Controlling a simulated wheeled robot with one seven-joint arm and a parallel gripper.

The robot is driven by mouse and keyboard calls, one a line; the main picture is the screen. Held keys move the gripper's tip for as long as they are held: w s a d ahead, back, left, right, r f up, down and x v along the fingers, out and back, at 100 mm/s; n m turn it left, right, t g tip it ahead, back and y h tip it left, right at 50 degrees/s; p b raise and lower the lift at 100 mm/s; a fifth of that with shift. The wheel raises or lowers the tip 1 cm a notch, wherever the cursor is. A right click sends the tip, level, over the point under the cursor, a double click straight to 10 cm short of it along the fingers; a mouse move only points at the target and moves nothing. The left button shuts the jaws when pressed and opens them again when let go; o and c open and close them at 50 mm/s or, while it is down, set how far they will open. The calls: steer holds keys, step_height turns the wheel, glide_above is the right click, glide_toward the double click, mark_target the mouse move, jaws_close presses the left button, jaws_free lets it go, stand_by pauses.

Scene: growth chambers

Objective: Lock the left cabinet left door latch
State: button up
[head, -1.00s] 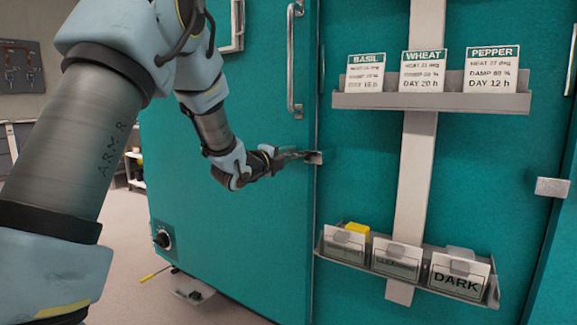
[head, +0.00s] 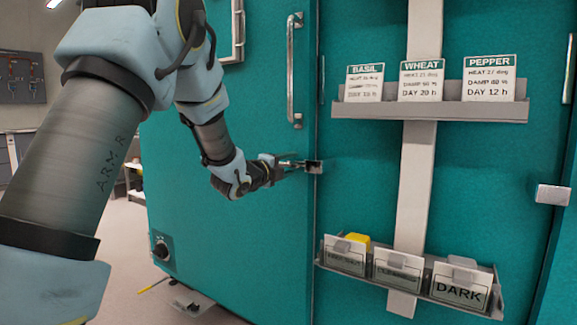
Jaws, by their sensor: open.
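The teal left door (head: 230,200) of the cabinet fills the middle of the head view and looks shut along its seam. Its latch (head: 314,167) is a small grey metal piece at that seam, below the long vertical handle (head: 291,70). My gripper (head: 296,165) reaches in from the left at latch height, with its open fingertips at or very near the latch's left side. I cannot tell whether they touch it. The fingers partly cover the latch's left edge, and its exact position is hard to read.
Right of the seam, an upper rack (head: 430,111) holds the BASIL, WHEAT and PEPPER cards. A lower rack (head: 405,287) holds more cards, one reading DARK, and a yellow item (head: 357,239). Another latch (head: 553,195) is at the far right. A dial (head: 161,248) sits low on the left.

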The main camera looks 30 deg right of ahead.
steer(key=v, duration=1.1)
steer(key=shift+w, duration=0.1)
